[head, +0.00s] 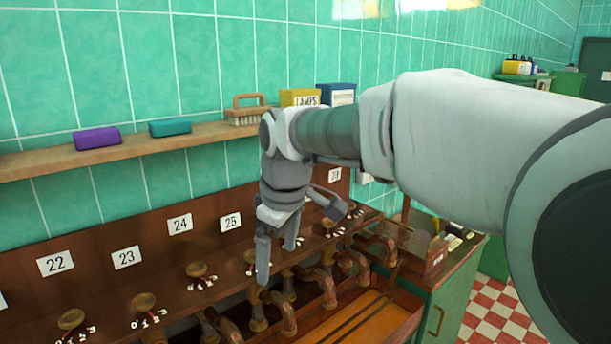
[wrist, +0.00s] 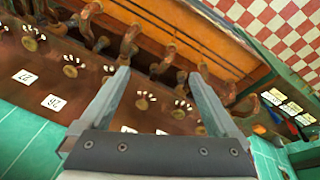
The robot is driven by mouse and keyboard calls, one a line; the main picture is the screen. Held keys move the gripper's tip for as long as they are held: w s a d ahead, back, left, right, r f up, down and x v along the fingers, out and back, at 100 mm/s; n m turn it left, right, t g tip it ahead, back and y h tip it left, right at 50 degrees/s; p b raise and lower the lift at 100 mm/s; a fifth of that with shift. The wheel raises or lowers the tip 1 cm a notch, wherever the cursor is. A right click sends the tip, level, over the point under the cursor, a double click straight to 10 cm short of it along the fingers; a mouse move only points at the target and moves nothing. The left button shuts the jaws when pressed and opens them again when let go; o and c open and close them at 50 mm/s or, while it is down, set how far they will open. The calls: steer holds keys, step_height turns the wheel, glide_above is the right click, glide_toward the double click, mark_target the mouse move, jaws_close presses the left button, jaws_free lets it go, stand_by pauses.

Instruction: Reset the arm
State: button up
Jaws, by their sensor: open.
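My gripper (head: 277,252) hangs at the end of my arm in the head view, its fingers pointing down in front of the wooden panel of numbered taps. In the wrist view my gripper (wrist: 158,88) shows two grey fingers spread apart with nothing between them. The fingers are above the row of brass knobs and copper pipes. A brass knob (wrist: 142,103) shows between the fingers in the wrist view, and I cannot tell how far below it is.
A wooden shelf (head: 60,161) on the green tiled wall holds a purple block (head: 97,139), a teal block (head: 171,128), a brush (head: 248,112) and boxes. Copper pipes (head: 328,291) stick out below the panel. A green cabinet (head: 452,290) stands right, beside a checkered floor (head: 500,318).

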steer(key=s+d+f+m+t+h, duration=0.1)
steer(key=s+d+f+m+t, duration=0.2)
steer(key=s+d+m, duration=0.9)
steer(key=shift+s+d+f+m, duration=0.3)
steer(key=shift+s+d+f, duration=0.2)
steer(key=shift+s+d, duration=3.05)
steer(key=shift+s+a, duration=0.1)
steer(key=shift+a, duration=0.15)
